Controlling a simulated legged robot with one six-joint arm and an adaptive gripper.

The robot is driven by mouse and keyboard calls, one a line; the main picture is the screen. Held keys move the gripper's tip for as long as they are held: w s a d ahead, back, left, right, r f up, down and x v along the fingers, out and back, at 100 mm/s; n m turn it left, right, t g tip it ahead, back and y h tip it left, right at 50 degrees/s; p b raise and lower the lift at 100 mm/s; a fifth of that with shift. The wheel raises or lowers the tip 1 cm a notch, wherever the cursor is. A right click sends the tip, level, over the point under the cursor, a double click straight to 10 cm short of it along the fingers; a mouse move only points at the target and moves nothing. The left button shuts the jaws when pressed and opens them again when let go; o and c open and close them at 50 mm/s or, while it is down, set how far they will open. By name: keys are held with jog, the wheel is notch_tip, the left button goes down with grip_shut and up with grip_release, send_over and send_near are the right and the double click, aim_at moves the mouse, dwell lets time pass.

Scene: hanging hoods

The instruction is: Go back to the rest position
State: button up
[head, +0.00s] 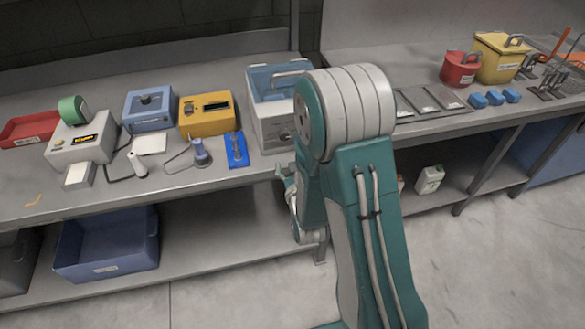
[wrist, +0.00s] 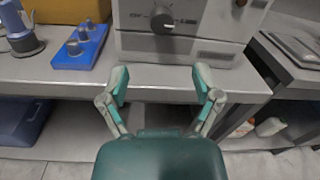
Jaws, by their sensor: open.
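My gripper (wrist: 160,82) is open and empty in the wrist view, with its two fingers apart in front of the bench edge. Between and beyond the fingers stands a grey device (wrist: 200,50) with a dark round knob on its front. In the head view my gripper (head: 287,180) shows at the left of my arm, close to the bench's front edge, and my arm partly hides it. The same device (head: 262,122), with a blue-tinted upper part, stands just behind it on the bench.
A blue block tray (head: 237,150), a yellow box (head: 206,114), a blue box (head: 150,108) and a label printer (head: 82,143) stand left on the bench (head: 200,189). A blue bin (head: 107,260) sits below. Red (head: 459,68) and yellow (head: 498,58) containers stand right. The floor (head: 490,270) is clear.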

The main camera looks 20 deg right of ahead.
jog(key=shift+s+a, duration=0.1)
jog(key=shift+s, duration=0.9)
jog(key=s+r+n+g+y, duration=0.1)
jog(key=s+r+n+g, duration=0.2)
jog(key=r+n, duration=0.45)
jog(key=s+r+n+g, duration=0.2)
jog(key=r+n+g, duration=0.2)
jog(key=n, duration=0.7)
jog(key=s+r+n+g, duration=0.2)
jog(key=s+r+n, duration=0.1)
jog(key=s+n, duration=0.5)
jog(key=s+r+n+g, duration=0.3)
jog(key=s+n, duration=0.5)
jog(key=s, duration=0.3)
jog(key=shift+s+d, duration=0.2)
jog(key=shift+d, duration=0.2)
